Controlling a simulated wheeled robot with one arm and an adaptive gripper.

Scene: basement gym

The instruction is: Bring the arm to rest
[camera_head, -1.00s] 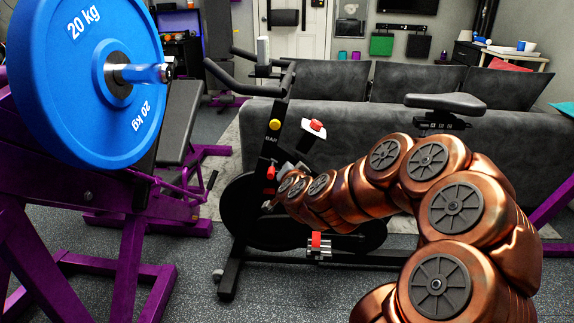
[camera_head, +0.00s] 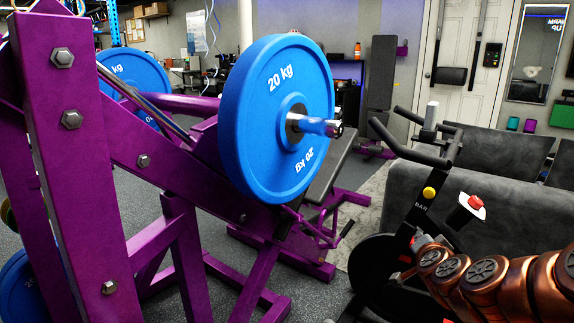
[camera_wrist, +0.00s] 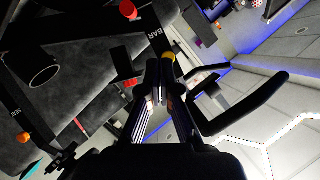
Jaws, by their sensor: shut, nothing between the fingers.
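My copper-coloured arm (camera_head: 505,280) reaches in from the lower right of the head view, towards the exercise bike (camera_head: 420,215). The gripper at its end is not clear there, lost against the bike's dark frame. In the wrist view my gripper (camera_wrist: 157,88) is in the middle, its dark fingers together with nothing seen between them. The bike's post with the BAR lettering and a yellow knob (camera_wrist: 169,57) shows just beyond the fingertips. I cannot tell whether they touch.
A purple weight machine (camera_head: 150,190) with a blue 20 kg plate (camera_head: 275,115) fills the left and middle. A grey sofa (camera_head: 530,195) stands behind the bike. Some speckled floor (camera_head: 225,280) is bare between the machine's legs.

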